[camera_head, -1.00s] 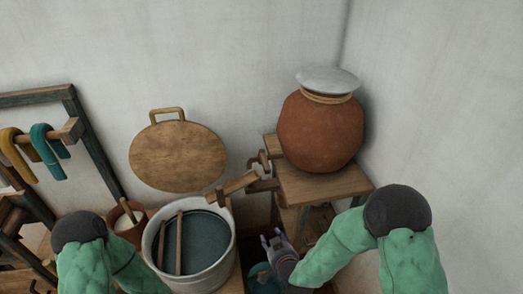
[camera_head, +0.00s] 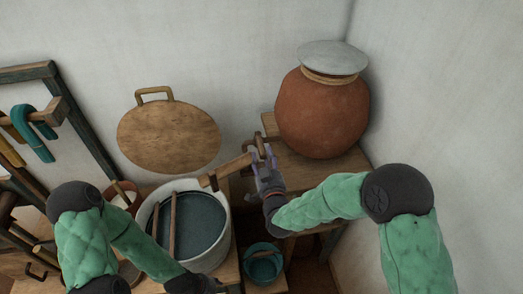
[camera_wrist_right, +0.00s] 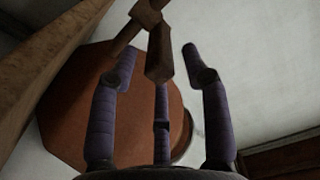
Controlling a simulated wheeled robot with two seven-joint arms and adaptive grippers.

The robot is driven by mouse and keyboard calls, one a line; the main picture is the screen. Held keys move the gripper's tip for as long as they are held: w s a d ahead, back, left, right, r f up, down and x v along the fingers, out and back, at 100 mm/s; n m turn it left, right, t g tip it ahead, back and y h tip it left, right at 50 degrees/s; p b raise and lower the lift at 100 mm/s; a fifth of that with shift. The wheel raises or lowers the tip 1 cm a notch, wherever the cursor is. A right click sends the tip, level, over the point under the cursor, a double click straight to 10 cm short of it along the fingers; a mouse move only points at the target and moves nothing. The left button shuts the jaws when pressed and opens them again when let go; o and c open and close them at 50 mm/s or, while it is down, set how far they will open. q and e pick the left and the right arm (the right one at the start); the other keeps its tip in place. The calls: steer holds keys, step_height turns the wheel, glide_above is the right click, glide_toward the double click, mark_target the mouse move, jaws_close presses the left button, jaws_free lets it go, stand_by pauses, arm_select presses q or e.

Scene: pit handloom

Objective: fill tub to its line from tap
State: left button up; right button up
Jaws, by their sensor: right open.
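The tub (camera_head: 224,246) is a pale round vessel with dark blue-grey liquid and two thin wooden sticks across its top. The wooden tap spout (camera_head: 228,173) points toward it from the right, above its rim. No stream shows; I cannot make out the fill line. My right gripper (camera_head: 262,152) is open at the tap's handle, right of the spout. In the right wrist view the handle (camera_wrist_right: 158,55) hangs between the open fingers (camera_wrist_right: 155,65), with no clear contact. My left arm reaches in from the lower left, and its gripper is out of frame.
A clay jar (camera_head: 322,112) with a pale lid stands on a wooden stand (camera_head: 345,165). A teal bowl (camera_head: 263,250) sits below my right gripper. A round wooden lid (camera_head: 168,140) leans on the wall. A rack with yarn (camera_head: 38,145) stands left.

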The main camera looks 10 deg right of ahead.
mark_target(261, 149)
steer(key=shift+w+b, duration=0.3)
steer(key=shift+w, duration=1.85)
jaws_close()
